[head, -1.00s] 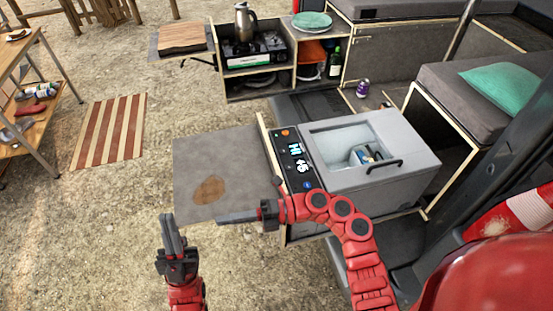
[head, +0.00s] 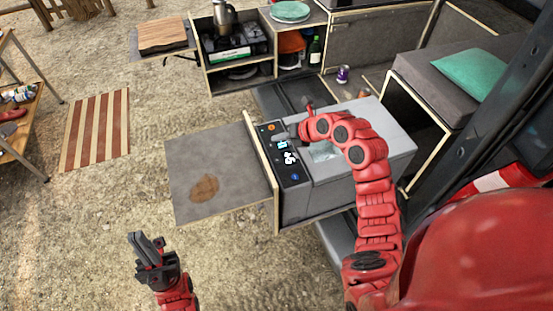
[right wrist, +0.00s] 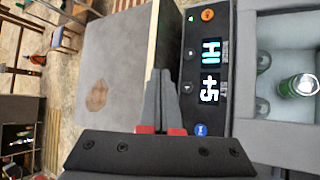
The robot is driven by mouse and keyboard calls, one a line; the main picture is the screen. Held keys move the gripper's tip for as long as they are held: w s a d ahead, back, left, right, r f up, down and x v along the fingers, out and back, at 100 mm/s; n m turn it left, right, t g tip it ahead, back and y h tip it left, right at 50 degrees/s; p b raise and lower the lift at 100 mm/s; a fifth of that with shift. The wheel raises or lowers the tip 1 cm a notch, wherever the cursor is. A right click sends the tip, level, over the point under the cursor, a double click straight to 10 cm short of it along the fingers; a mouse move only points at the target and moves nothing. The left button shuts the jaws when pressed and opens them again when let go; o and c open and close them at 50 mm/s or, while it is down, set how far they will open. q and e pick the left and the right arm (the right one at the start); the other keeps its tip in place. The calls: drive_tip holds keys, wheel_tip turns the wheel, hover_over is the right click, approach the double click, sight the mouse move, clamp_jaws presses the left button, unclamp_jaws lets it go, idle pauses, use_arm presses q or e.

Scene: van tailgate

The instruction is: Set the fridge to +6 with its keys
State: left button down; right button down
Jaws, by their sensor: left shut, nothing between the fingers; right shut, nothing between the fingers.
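The grey fridge (head: 390,140) stands on a slide-out at the van's tail. Its dark key panel (head: 292,172) is on the left; in the right wrist view the panel (right wrist: 219,112) shows "HI" above "+5". Several small keys line the display's left side, with an orange button (right wrist: 207,15) at the top and a blue button (right wrist: 201,129) at the bottom. My right gripper (head: 276,136) is shut and empty over the panel's upper part; its tips (right wrist: 160,75) appear left of the small keys; contact is unclear. My left gripper (head: 147,238) is shut and empty over the ground.
A grey board (head: 215,165) with a brown stain lies left of the panel, behind a raised wooden edge (head: 263,165). A stove cabinet (head: 238,60) stands at the back. Bottles and cans show inside the fridge in the right wrist view. Open ground lies left.

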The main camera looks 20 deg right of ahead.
drive_tip(key=shift+a+f, duration=0.1)
drive_tip(key=b, duration=0.5)
hover_over(279, 163)
wheel_tip(279, 163, down, 8)
drive_tip(key=shift+r, duration=0.1)
drive_tip(key=shift+f, duration=0.45)
idle(1.6)
drive_tip(key=shift+f+b, duration=0.4)
drive_tip(key=shift+b, duration=0.15)
drive_tip(key=shift+f+b, duration=0.4)
drive_tip(key=shift+b, duration=0.05)
idle(0.3)
idle(0.4)
drive_tip(key=shift+r+p, duration=0.35)
drive_tip(key=shift+r, duration=0.5)
